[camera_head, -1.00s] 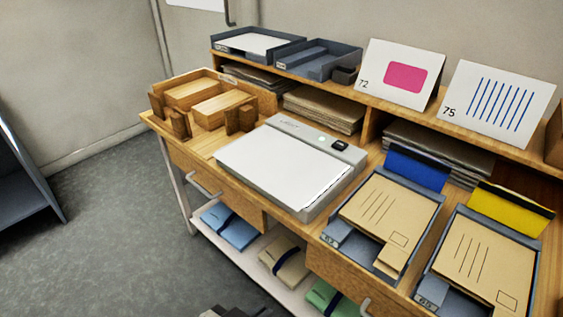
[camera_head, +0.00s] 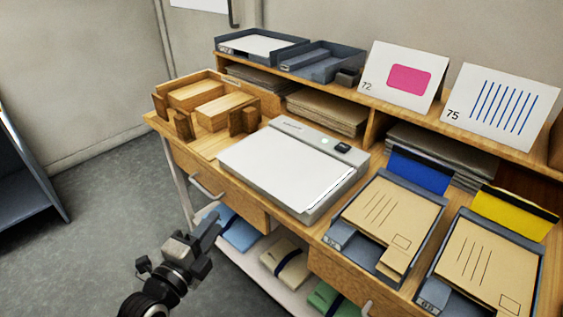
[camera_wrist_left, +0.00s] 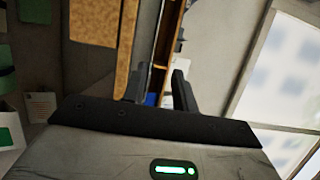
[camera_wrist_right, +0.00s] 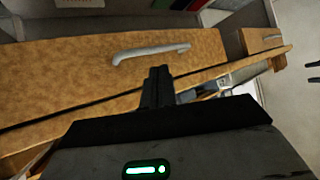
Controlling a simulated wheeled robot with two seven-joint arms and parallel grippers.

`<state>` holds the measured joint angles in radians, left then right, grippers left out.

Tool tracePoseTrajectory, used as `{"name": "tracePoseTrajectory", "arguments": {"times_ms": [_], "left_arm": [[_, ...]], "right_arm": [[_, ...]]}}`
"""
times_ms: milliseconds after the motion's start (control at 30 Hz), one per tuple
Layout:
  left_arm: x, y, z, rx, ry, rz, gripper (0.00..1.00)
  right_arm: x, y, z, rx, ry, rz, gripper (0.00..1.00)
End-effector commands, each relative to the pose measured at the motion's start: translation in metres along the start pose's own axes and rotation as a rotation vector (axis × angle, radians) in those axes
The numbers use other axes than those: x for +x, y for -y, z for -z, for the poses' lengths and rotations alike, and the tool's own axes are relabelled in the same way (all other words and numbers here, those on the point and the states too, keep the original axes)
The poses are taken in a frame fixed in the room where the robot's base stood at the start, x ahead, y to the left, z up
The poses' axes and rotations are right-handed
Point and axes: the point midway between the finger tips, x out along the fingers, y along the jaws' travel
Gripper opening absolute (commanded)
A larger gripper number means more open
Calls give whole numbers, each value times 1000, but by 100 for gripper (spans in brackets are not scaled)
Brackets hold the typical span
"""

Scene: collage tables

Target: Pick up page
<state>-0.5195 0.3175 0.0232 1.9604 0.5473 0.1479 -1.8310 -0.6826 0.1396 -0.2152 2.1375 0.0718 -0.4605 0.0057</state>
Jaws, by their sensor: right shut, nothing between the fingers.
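A white page (camera_head: 285,168) lies flat on the grey light pad (camera_head: 290,124) on the wooden desk, its right edge showing thin layered lines. Another white sheet (camera_head: 262,43) lies in the dark tray at the back left. My left gripper (camera_head: 208,228) is in front of the desk, left of and below the pad, apart from the page. In the left wrist view my left gripper (camera_wrist_left: 160,88) has its fingers apart with nothing between them. My right gripper (camera_wrist_right: 157,86) has its fingers together in the right wrist view, near a drawer front with a pale handle (camera_wrist_right: 150,51); it is outside the head view.
A wooden organiser with blocks (camera_head: 215,105) stands left of the pad. Two trays with tan envelopes (camera_head: 392,218) (camera_head: 480,262) are at the right. Cards 72 (camera_head: 402,78) and 75 (camera_head: 500,105) stand on the shelf. The desk's front edge and drawer handle (camera_head: 207,188) are near my left gripper.

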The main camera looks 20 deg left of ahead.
Motion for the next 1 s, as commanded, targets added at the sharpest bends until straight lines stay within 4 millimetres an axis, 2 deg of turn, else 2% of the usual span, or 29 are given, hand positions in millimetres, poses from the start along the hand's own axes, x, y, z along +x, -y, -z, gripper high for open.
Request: {"name": "tracePoseTrajectory", "arguments": {"times_ms": [200,400,667,900,1000], "left_arm": [[48,2,1,-6,-1,4,28],[84,0,2,-5,-1,1,28],[102,-3,3,-6,-3,-2,28],[137,-9,7,-6,-2,0,28],[146,-9,7,-6,-3,-2,28]], "right_arm": [[0,0,0,0,0,0,0],[1,0,-1,0,0,0,0],[1,0,-2,2,-1,1,0],[3,0,-2,8,-7,4,0],[3,0,0,8,-12,5,0]]}}
